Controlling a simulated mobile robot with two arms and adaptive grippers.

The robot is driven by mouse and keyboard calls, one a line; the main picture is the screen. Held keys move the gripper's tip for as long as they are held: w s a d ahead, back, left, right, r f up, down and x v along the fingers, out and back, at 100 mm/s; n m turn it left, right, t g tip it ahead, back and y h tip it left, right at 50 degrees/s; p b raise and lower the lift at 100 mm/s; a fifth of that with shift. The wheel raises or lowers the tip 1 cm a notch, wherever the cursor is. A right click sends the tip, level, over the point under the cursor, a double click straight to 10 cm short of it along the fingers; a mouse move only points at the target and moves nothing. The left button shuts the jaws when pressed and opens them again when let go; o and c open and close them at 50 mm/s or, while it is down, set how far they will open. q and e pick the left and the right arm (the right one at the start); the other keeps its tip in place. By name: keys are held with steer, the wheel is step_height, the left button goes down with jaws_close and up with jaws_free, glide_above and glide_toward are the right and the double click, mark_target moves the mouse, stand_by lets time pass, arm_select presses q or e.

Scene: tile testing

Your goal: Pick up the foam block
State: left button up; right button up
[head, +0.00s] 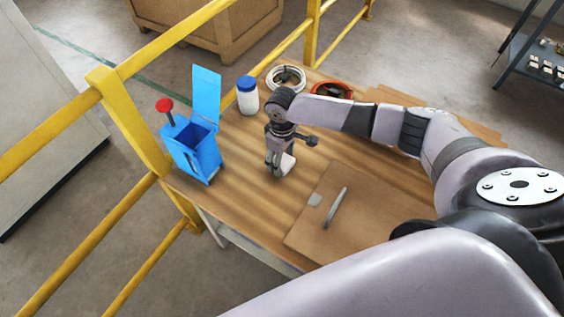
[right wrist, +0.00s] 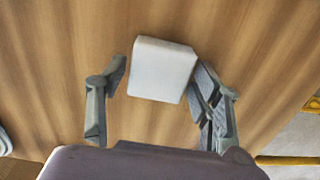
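The white foam block (right wrist: 160,70) lies on the wooden table top (right wrist: 50,60). In the right wrist view it sits between the two fingers of my right gripper (right wrist: 158,75). The left finger has a small gap to the block; the right finger is right beside it, and I cannot tell whether it touches. My right gripper is open. In the head view the right gripper (head: 275,161) points down at the table, and the block (head: 288,164) shows partly behind its fingers. My left gripper is not in view.
A blue bin (head: 194,150) with a raised lid and a white bottle with a blue cap (head: 247,97) stand left of the gripper. A cable coil (head: 286,78) lies behind. A brown board (head: 370,215) with a grey handle lies in front. Yellow rails (head: 130,115) border the table.

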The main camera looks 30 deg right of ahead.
steer(key=c, duration=0.4)
steer(key=shift+r, duration=0.2)
